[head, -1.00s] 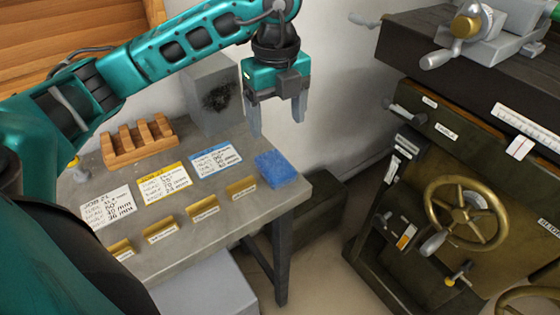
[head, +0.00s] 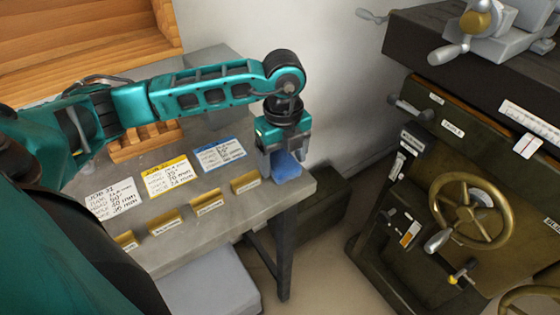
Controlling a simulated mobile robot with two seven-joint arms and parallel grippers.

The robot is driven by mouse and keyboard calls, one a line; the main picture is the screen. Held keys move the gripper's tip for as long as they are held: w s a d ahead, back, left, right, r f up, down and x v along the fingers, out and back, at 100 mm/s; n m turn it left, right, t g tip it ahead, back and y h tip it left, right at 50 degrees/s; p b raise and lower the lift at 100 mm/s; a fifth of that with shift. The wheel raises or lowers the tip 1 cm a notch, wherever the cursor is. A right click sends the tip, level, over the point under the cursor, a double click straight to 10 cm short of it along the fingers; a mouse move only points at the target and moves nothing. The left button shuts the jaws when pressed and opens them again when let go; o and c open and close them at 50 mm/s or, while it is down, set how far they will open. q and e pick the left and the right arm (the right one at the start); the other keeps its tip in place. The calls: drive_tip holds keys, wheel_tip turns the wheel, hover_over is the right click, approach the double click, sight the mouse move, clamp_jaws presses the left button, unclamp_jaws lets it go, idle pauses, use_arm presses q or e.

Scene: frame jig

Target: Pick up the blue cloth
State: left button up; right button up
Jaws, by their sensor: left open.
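The blue cloth (head: 286,167) is a small folded pad at the right end of the grey table, near its corner. My left gripper (head: 283,170) points down right over the cloth, with its jaws apart. One finger is at the cloth's left side and the other at its upper right. The gripper hides part of the cloth's back. I cannot tell whether the fingers touch it. My right gripper is not in view.
The table (head: 215,222) also bears white, yellow and blue job cards (head: 166,177), brass label holders (head: 208,204) and a wooden rack (head: 143,142). A dark machine with a brass handwheel (head: 468,212) stands to the right, across a floor gap.

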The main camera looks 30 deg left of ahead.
sight(283, 162)
use_arm(q)
drive_tip(key=c, duration=0.8)
drive_tip(key=shift+r, duration=0.1)
wheel_tip(283, 162, up, 20)
drive_tip(key=p, duration=0.2)
idle(0.3)
drive_tip(key=o, duration=0.5)
drive_tip(key=c, duration=0.4)
